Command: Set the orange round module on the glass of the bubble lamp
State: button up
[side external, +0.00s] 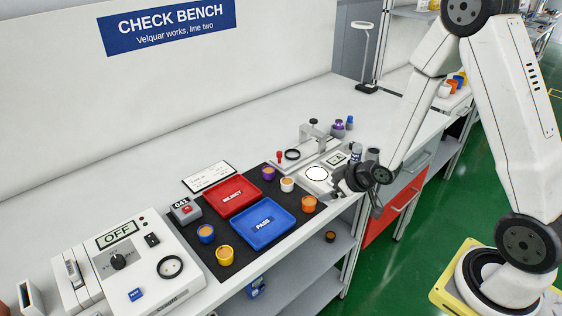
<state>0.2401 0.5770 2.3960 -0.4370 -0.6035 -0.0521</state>
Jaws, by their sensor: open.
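The orange round module (309,204) sits upright on the black mat, right of the blue PASS tray. My gripper (341,186) is low at the bench's front edge, right of the orange module and close to the disc. It is open and appears empty; its fingers are small and partly hidden.
Purple (268,173), white (287,184), blue (206,233) and yellow (225,255) modules stand around the red REJECT tray (258,187) and blue PASS tray (288,226). A grey press-like fixture (313,136) stands behind the disc.

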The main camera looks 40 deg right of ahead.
jog(key=s+a+r+m+g+h, duration=0.1)
jog(key=s+a+r+m+g, duration=0.2)
jog(key=s+a+r+g, duration=0.2)
jog(key=s+r+g, duration=0.1)
jog(key=s+r, duration=0.2)
jog(key=s, duration=0.3)
jog(key=shift+s+a+r, duration=0.15)
jog(key=shift+s+r, duration=0.1)
jog(key=shift+r, duration=0.05)
jog(key=shift+o, duration=0.5)
jog(key=shift+w, duration=0.1)
